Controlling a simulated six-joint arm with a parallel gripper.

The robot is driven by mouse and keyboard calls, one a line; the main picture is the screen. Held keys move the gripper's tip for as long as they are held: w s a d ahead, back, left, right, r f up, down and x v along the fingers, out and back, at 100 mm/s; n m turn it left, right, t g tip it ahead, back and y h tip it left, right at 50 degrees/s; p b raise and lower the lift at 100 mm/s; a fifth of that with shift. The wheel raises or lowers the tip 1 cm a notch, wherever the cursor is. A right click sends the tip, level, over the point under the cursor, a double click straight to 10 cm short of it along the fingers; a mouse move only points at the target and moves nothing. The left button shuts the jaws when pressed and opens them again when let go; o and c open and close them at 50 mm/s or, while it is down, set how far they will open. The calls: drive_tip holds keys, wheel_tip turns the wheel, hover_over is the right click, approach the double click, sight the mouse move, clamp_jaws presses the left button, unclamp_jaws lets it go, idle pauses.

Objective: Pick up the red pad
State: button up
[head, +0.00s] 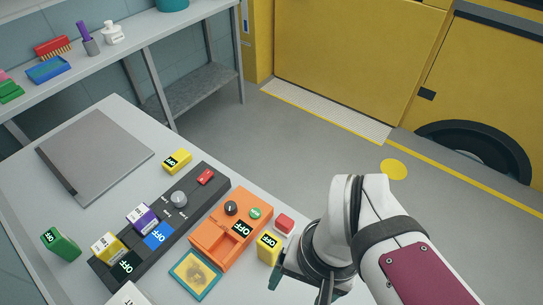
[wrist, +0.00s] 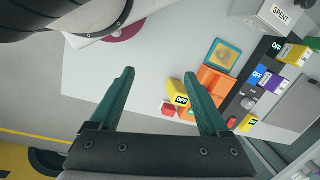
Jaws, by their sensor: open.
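The red pad (head: 285,224) is a small red block on the table, at the right of the orange box, beside a yellow OFF block. It also shows in the wrist view (wrist: 168,111), between my two fingers in the picture but beyond them on the table. My gripper (wrist: 159,75) has two dark green fingers spread apart with nothing between them. In the head view my arm hides most of the gripper; only a green finger part (head: 275,282) shows at the lower middle, nearer the camera than the pad.
The orange box (head: 208,237) and yellow OFF block (head: 268,248) stand close to the pad. A black panel (head: 182,221) holds coloured OFF blocks, a knob and a red switch. A teal-framed tray (head: 187,288) lies in front. A grey plate (head: 95,150) lies at back left.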

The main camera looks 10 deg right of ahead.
idle(0.4)
drive_tip(key=shift+c, duration=0.8)
drive_tip(key=m+h, duration=0.2)
drive_tip(key=m, duration=0.1)
hover_over(285, 221)
wheel_tip(285, 221, down, 5)
wheel_tip(285, 221, down, 16)
drive_tip(key=shift+r, duration=0.1)
drive_tip(key=c, duration=1)
